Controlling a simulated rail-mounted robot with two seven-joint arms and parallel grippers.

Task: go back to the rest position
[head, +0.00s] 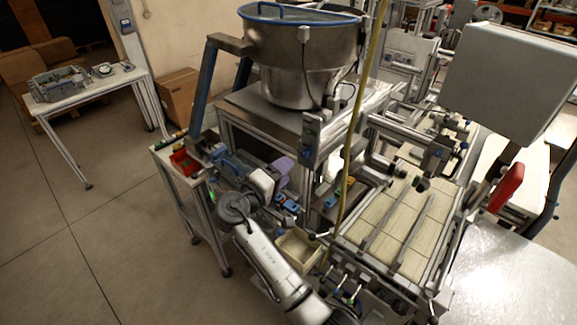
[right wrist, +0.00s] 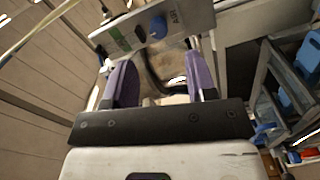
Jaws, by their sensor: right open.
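My right arm rises from the bottom of the head view, and its right gripper (head: 284,170) with purple fingers is beside the machine under the steel hopper. In the right wrist view the two purple fingers of this gripper (right wrist: 161,72) stand wide apart with nothing held. A dark curved part (right wrist: 152,82) shows beyond the gap between them; I cannot tell what it is. No tape reel can be made out clearly. My left gripper is not in view.
The steel hopper (head: 300,62) stands over the machine frame. A red bin (head: 184,162) sits on a narrow bench at left. A slatted conveyor (head: 372,222) lies to the right, with a yellow hose (head: 362,105) hanging before it. Floor at left is open.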

